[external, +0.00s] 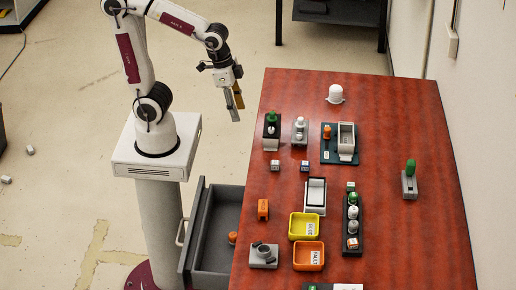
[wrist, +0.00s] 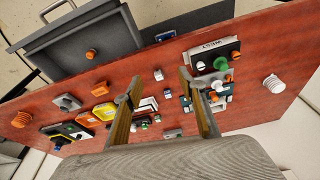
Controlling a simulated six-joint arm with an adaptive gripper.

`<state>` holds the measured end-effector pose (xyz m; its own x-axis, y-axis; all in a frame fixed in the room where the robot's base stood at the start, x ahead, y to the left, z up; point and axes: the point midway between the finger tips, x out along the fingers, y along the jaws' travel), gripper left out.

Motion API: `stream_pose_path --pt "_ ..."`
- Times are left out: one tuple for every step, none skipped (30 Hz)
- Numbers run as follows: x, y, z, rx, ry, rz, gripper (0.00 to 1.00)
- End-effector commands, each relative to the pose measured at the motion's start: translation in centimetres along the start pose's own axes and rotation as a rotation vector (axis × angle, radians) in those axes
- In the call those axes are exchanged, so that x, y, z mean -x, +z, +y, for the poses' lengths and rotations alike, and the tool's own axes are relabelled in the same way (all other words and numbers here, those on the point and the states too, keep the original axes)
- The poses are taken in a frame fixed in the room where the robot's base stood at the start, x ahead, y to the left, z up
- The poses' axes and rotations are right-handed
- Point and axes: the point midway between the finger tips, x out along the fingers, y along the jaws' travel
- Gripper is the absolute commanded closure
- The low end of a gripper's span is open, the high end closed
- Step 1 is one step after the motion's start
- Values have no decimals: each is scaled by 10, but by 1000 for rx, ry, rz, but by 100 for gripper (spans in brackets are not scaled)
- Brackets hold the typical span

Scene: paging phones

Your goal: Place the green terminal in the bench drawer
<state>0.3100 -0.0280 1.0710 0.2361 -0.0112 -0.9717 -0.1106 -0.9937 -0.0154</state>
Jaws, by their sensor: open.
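Several green items are in view, and I cannot tell for certain which is the green terminal. A green upright piece (external: 410,166) stands in a grey block at the right of the table. A green-topped piece (external: 271,118) sits in a dark holder at the far left; a green top also shows in the wrist view (wrist: 220,63) by a "WEST" label. The bench drawer (external: 213,222) is pulled open at the table's left and also shows in the wrist view (wrist: 70,45). My gripper (external: 237,106) is open, empty and raised beside the table's far left edge.
An orange piece (external: 232,238) lies inside the drawer. Yellow (external: 303,226) and orange (external: 308,256) trays sit at the near middle. A dark rack (external: 352,225) holds white pieces. A white capped piece (external: 335,94) stands at the back. The table's right side is mostly clear.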

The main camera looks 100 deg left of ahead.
Motion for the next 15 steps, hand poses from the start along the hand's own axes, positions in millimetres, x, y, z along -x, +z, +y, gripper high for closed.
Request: stream_pose_path --pt "-5 -7 2 -6 0 -12 60" --pt "-7 -11 2 -9 -1 -16 60" --pt "-10 -16 4 -13 -1 -23 60" --pt "-12 -20 5 -15 -1 -28 60" --pt "-15 -25 6 -18 -2 -32 60" --pt "-19 -30 7 -21 -3 -38 60" --pt "-21 -34 8 -23 -3 -41 60" --pt "-24 -39 9 -25 -4 -46 60" --pt "-28 -44 10 -28 -5 -51 60" --pt "-30 -49 11 -30 -6 -54 60" --pt "-34 -53 12 -31 -7 -57 60" --pt "-38 -59 14 -34 -8 -61 60" --pt "-41 -64 15 -36 -9 -63 60" --pt "-44 -68 16 -37 -10 -66 60" --pt "-48 -74 18 -39 -11 -69 60"
